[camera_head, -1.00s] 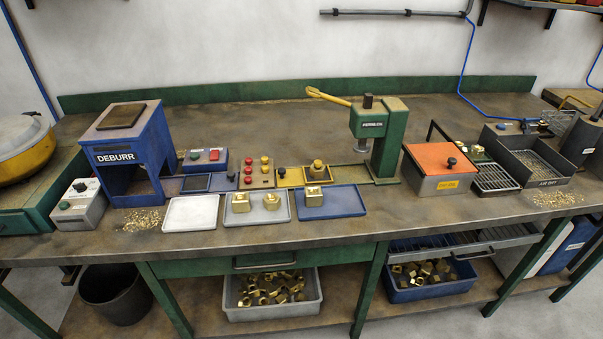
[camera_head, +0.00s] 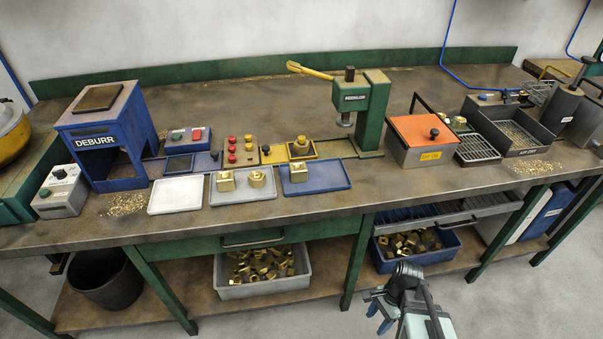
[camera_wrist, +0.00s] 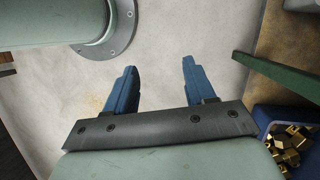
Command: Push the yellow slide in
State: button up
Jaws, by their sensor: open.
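The yellow slide (camera_head: 273,155) lies on the bench left of the green press (camera_head: 372,112). It has a dark knob on its left part. A brass piece (camera_head: 300,143) sits in the nest at its right end, left of and apart from the press column. My gripper (camera_head: 379,317) is low in front of the bench, below the bench top and far from the slide. In the wrist view its two blue fingers (camera_wrist: 159,68) are apart with nothing between them, above the pale floor. The slide is not in the wrist view.
A blue tray (camera_head: 335,176) and a grey tray (camera_head: 226,201), holding brass pieces, lie in front of the slide. An orange-lidded box (camera_head: 420,150) is right of the press. A blue bin (camera_head: 448,250) is under the bench near my gripper.

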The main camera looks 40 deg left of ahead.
jog(key=s+a+r+m+y, duration=0.1)
jog(key=s+a+r+m, duration=0.1)
jog(key=a+r, duration=0.9)
jog(key=s+a+r+m+y, duration=0.1)
jog(key=s+a+r+m, duration=0.1)
jog(key=a+r, duration=0.95)
jog(key=s+a+r+m+y, duration=0.1)
jog(key=s+a+r+m, duration=0.1)
jog(key=s+a+r, duration=0.5)
notch_tip(320, 180, up, 18)
jog(key=n+t+h, duration=0.4)
jog(key=n, duration=0.9)
send_over(265, 147)
notch_tip(265, 147, down, 14)
jog(key=shift+w, duration=0.1)
grip_shut()
